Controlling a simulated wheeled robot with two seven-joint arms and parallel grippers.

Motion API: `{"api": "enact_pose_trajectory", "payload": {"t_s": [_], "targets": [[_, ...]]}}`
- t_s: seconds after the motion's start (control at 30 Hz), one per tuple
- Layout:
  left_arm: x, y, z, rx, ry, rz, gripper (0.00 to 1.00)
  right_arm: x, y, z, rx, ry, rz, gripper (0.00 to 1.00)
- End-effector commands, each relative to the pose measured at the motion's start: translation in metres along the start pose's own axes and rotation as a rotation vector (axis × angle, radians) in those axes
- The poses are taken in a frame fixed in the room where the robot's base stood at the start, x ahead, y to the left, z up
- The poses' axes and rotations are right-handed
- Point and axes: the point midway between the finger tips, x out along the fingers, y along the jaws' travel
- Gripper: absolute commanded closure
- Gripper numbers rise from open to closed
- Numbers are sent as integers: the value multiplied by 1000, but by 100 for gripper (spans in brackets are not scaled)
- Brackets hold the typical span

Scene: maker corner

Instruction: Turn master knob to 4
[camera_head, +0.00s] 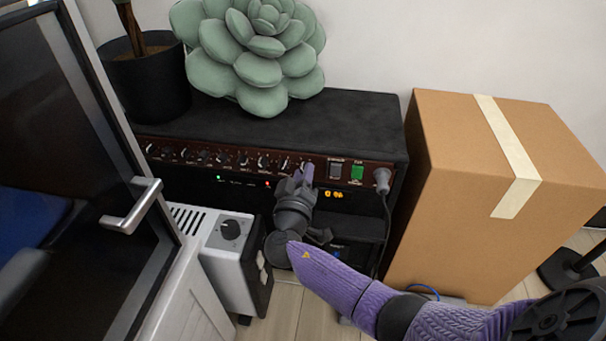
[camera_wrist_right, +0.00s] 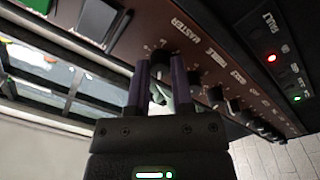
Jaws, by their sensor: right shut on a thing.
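The amplifier (camera_head: 340,125) is a black box with a brown front panel holding a row of small knobs (camera_head: 206,156). My right gripper (camera_head: 299,174) is at the right part of that row, its jaws against the panel. In the right wrist view, its two purple-grey fingers (camera_wrist_right: 159,68) are shut on the master knob (camera_wrist_right: 161,60), beside the printed word MASTER. The fingers hide much of this knob, and I cannot read its setting. My left gripper is not in view.
A black switch (camera_head: 335,171) and a green switch (camera_head: 357,173) sit right of the gripper, then a plugged cable (camera_head: 382,180). A cardboard box (camera_head: 480,200) stands at right. A grey unit with a dial (camera_head: 230,229) stands at lower left. A succulent (camera_head: 255,50) tops the amplifier.

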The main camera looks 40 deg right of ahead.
Motion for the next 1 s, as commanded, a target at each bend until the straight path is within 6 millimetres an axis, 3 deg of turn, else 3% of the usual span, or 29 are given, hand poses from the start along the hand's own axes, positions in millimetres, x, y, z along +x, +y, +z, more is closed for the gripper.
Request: {"api": "enact_pose_trajectory", "payload": {"t_s": [0.63, 0.67, 0.8, 1.0], "targets": [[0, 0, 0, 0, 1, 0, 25, -1, -1, 2, 43, -5, -3, 100], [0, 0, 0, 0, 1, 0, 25, -1, -1, 2, 43, -5, -3, 68], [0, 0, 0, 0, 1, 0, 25, -1, -1, 1, 43, -4, -2, 38], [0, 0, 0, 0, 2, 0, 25, 0, 0, 1, 43, -3, -1, 37]]}}
